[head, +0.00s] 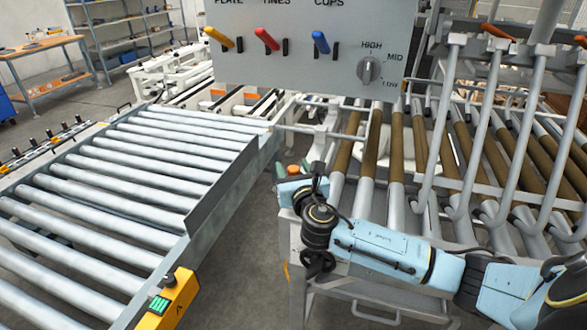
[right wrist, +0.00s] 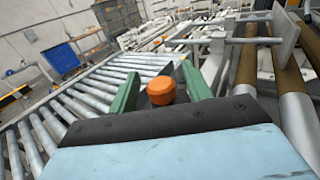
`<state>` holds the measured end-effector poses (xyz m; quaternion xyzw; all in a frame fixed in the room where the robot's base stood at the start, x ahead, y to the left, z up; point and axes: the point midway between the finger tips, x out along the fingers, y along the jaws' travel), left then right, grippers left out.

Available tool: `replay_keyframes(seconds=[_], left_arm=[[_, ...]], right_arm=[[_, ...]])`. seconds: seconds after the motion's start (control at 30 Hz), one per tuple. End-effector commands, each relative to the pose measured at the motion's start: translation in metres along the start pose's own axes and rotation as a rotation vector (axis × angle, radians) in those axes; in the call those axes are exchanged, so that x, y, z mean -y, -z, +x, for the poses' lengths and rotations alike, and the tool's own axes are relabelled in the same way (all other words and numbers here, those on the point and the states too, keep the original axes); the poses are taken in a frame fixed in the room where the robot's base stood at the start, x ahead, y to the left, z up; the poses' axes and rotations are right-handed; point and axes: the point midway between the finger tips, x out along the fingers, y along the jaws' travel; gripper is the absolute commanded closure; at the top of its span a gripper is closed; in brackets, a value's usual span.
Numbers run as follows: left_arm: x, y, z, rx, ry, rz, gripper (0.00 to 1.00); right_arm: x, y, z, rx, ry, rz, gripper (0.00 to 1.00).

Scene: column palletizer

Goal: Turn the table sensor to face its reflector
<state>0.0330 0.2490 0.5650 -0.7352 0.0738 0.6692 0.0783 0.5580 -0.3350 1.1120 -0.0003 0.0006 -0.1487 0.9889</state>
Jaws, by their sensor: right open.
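My right gripper (head: 293,166) is in the middle of the head view, beside the right end of the roller table (head: 205,215). Its green fingers are apart in the right wrist view (right wrist: 160,72). A rounded orange cap (right wrist: 161,91) appears between them, with clear space on both sides; it is small in the head view (head: 293,172). It is probably the table sensor, but its facing direction does not show. I cannot make out a reflector. My left gripper is not in view.
A yellow box with a green display (head: 170,300) is fixed at the table's near edge. A grey panel (head: 300,50) with coloured levers and a knob stands ahead. Brown and grey rollers (head: 395,170) and hooked grey tines (head: 440,130) crowd the right side.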

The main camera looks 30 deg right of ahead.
Motion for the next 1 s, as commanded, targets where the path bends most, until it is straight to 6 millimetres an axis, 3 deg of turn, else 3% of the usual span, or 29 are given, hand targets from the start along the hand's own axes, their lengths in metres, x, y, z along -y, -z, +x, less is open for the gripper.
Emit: replay_keyframes(seconds=[0.13, 0.47, 0.67, 1.0], left_arm=[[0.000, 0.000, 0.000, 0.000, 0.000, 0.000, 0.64], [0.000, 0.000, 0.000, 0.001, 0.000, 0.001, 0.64], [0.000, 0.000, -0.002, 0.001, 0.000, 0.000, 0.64], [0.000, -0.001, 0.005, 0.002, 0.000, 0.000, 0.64]], right_arm=[[0.000, 0.000, 0.000, 0.000, 0.000, 0.000, 0.51], [0.000, 0.000, 0.000, 0.000, 0.000, 0.000, 0.94], [0.001, -0.001, 0.000, 0.002, -0.039, -0.003, 0.95], [0.002, 0.001, 0.001, 0.004, -0.321, -0.005, 0.94]])
